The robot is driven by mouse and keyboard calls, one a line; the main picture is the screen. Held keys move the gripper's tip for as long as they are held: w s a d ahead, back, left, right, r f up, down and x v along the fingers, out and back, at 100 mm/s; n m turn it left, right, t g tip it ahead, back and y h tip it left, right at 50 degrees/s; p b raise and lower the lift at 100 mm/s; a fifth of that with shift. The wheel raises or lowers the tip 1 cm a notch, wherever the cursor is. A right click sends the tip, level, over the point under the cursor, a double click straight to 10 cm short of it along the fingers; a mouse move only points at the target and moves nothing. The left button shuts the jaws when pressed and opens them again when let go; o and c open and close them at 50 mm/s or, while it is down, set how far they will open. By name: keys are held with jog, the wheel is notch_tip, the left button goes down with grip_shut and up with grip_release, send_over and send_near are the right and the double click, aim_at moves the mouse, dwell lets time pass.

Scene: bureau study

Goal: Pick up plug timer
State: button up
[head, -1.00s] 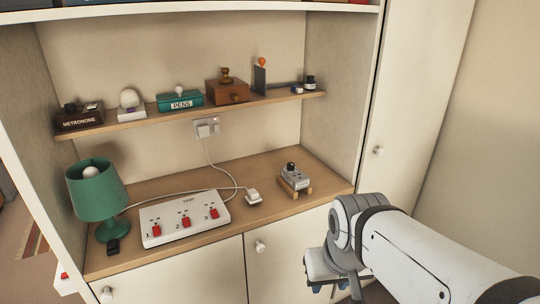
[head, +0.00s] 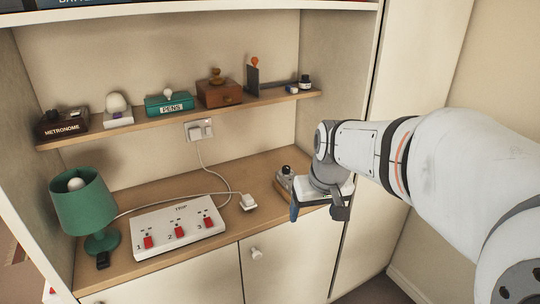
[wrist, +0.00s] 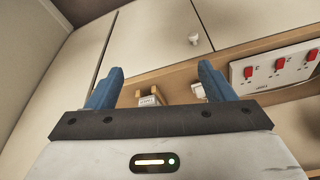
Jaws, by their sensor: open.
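The plug timer (head: 285,177), a small grey device with a dark knob, stands on the wooden desk surface at the right end of the bureau. In the head view my gripper hides much of it. In the wrist view its pale body (wrist: 149,100) shows between my fingers, nearer the left one, with a wooden holder (wrist: 137,96) around it. My gripper (head: 316,208) is open and empty, in front of the timer and close to the desk's front edge. Its two blue fingers (wrist: 161,70) are spread wide in the wrist view.
A white plug (head: 248,202) on a cord lies left of the timer. A white switched socket block (head: 178,226) and a green lamp (head: 84,205) stand further left. The upper shelf (head: 140,131) holds several objects above the desk. The bureau's right side wall (head: 310,90) is close by.

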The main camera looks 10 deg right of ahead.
jog(key=shift+o, duration=0.5)
jog(key=w+n+p, duration=0.1)
jog(key=w+p, duration=0.1)
jog(key=w, duration=1.6)
jog(key=shift+d+y, duration=0.25)
jog(key=shift+y, duration=0.15)
jog(key=n+p, duration=0.2)
send_over(288, 169)
jog(key=s+d, duration=0.1)
jog(key=s, duration=0.2)
jog(key=shift+t, duration=0.4)
jog(key=f, duration=0.8)
jog(key=shift+s+d, duration=0.1)
jog(key=shift+d, duration=0.1)
jog(key=shift+w+f, duration=0.3)
jog(key=shift+y, duration=0.3)
jog(key=shift+w+p+x, duration=0.2)
jog(key=shift+p+x, duration=1.6)
jog(key=shift+x, duration=2.15)
jog(key=shift+a+r, duration=0.1)
jog(key=shift+c, duration=0.3)
jog(key=c, duration=1.1)
